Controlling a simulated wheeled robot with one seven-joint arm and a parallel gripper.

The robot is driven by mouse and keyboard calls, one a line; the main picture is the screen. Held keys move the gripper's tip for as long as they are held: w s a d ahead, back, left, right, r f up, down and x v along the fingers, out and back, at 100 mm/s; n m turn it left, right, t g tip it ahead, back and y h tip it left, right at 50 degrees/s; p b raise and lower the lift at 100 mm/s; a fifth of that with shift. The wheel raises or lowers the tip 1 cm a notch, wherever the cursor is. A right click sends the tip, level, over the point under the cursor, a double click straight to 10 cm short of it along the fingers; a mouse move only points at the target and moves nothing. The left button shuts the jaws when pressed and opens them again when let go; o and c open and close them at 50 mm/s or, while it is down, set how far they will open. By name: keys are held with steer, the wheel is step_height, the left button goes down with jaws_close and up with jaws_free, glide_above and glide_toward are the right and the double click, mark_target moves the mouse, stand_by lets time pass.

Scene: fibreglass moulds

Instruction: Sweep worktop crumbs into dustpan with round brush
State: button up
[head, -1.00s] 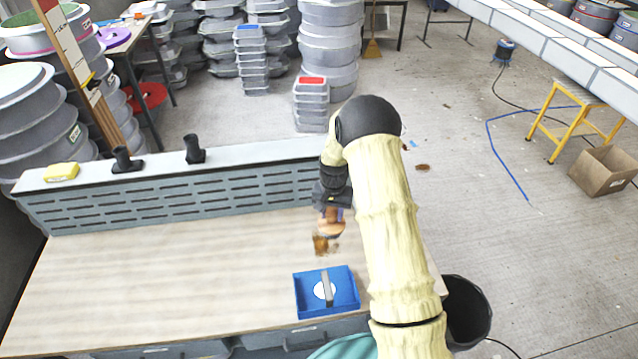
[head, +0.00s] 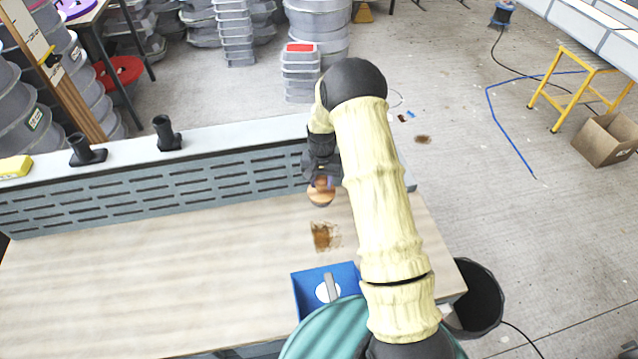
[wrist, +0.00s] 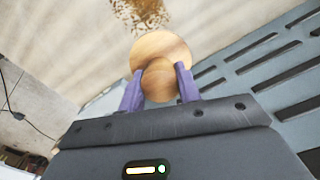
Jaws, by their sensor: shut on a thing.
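My gripper (wrist: 159,85) is shut on the wooden round brush (wrist: 160,50), its knob between the two purple fingers. In the head view the brush (head: 321,194) is at the back of the worktop, near the slotted panel. I cannot tell if its bristles touch the surface. The brown crumbs (head: 325,237) lie in a patch in front of the brush, and also show in the wrist view (wrist: 143,12). The blue dustpan (head: 309,289) with a grey handle lies nearer me, apart from the crumbs, partly hidden by my arm and body.
The slotted grey panel (head: 150,187) runs along the back of the worktop (head: 170,275). Two black holders (head: 166,134) and a yellow block (head: 14,167) are on its ledge. A black bin (head: 478,297) stands right of the worktop. The worktop's left side is clear.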

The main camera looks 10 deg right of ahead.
steer(key=shift+w+f+b, duration=0.2)
steer(key=shift+f+b, duration=0.1)
steer(key=shift+f, duration=0.45)
steer(key=shift+w+f, duration=0.1)
steer(key=shift+w, duration=0.15)
steer(key=shift+s, duration=0.2)
steer(key=shift+w, duration=0.1)
steer(key=shift+d, duration=0.1)
